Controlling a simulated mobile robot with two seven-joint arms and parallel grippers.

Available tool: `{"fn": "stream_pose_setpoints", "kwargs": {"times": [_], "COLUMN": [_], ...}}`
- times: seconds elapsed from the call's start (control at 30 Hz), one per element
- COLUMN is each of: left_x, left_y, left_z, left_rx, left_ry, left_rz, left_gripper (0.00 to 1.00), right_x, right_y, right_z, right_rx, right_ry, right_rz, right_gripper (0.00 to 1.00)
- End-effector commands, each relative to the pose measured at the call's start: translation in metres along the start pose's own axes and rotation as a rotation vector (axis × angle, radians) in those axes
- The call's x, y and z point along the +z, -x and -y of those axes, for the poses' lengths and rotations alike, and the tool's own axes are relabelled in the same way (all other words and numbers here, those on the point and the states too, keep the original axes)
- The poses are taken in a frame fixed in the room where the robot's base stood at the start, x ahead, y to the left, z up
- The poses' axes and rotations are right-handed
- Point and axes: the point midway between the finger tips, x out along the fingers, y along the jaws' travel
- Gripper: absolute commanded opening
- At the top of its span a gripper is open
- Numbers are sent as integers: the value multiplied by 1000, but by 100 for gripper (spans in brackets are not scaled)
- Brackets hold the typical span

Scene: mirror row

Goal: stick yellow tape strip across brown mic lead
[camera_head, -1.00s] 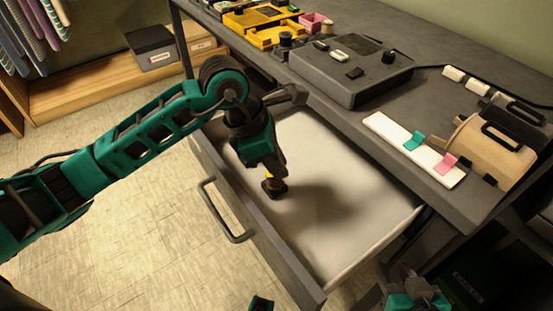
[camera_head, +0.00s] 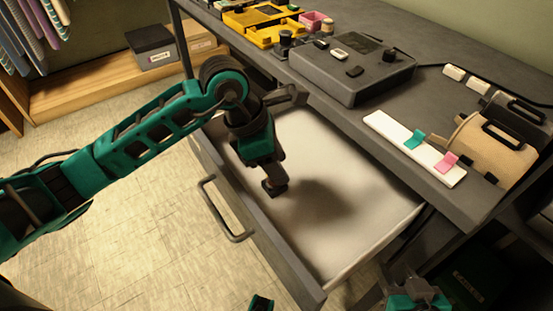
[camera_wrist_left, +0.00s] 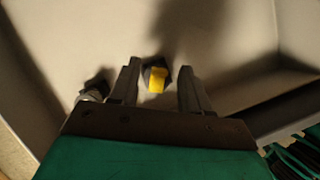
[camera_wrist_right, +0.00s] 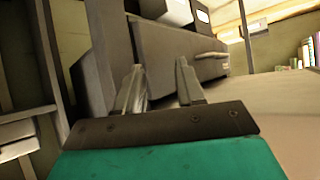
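A small yellow piece (camera_wrist_left: 157,79), possibly the tape strip, sits on a dark block (camera_wrist_left: 149,66) in the left wrist view. It shows between the fingers of my left gripper (camera_wrist_left: 160,75), which are apart; I cannot tell whether they touch it. In the head view my left gripper (camera_head: 274,186) points down inside the open drawer (camera_head: 345,165), and the yellow piece is hidden. My right gripper (camera_wrist_right: 160,80) is open and empty beside the desk; its top shows low in the head view (camera_head: 414,283). I cannot make out a brown mic lead.
On the desk (camera_head: 455,205) lie a white bar (camera_head: 388,127) with teal (camera_head: 414,140) and pink (camera_head: 446,162) tabs, a tan rounded object (camera_head: 490,152), a grey console (camera_head: 345,75) and yellow trays (camera_head: 265,25). The drawer front and handle (camera_head: 222,215) jut over the floor.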

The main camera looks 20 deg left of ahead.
Motion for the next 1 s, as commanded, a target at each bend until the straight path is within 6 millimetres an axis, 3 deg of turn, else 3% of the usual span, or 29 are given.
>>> {"fn": "stream_pose_setpoints", "kwargs": {"times": [0.37, 0.53, 0.8, 1.0], "left_x": [1, 2, 1, 0], "left_y": [2, 39, 99, 124], "left_z": [0, -1, -1, 0], "left_rx": [1, 6, 5, 1], "left_ry": [-1, -2, -1, -1], "left_rz": [1, 1, 1, 1], "left_gripper": [47, 47, 47, 47], "right_x": [-6, -21, -20, -17], "right_y": [2, 9, 12, 15], "right_z": [5, 6, 1, -2], "right_rx": [-8, -7, 5, 8], "right_ry": [-13, -14, -9, 3], "right_rz": [3, -15, -8, 2], "right_gripper": [38, 38, 38, 38]}}
